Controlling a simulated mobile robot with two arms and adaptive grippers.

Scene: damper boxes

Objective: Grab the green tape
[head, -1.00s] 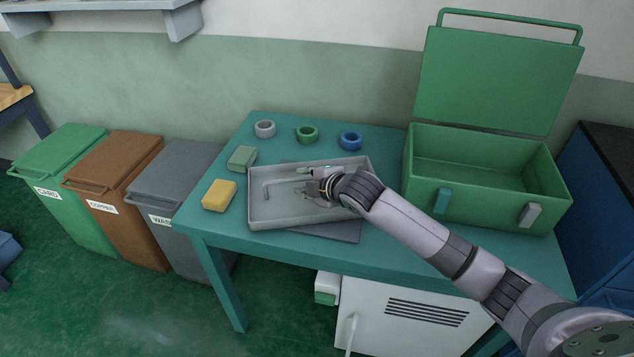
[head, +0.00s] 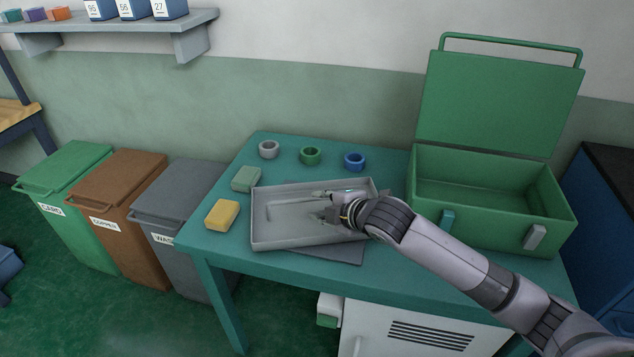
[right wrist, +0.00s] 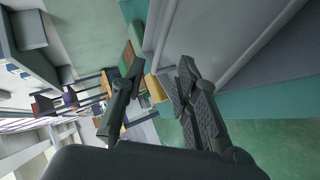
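The green tape (head: 311,156) is a small ring lying on the teal table, between a grey tape (head: 268,149) on its left and a blue tape (head: 355,161) on its right. My right gripper (head: 325,204) is over the grey tray, in front of and apart from the green tape. In the right wrist view its two fingers (right wrist: 158,88) are spread, with nothing between them. The green tape cannot be made out in the right wrist view. My left gripper is in neither view.
The grey tray (head: 258,232) holds a thin small item. A yellow block (head: 222,214) and a green block (head: 246,179) lie left of it. An open green toolbox (head: 485,225) stands right. Three bins stand left of the table. The table behind the tray is clear around the tapes.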

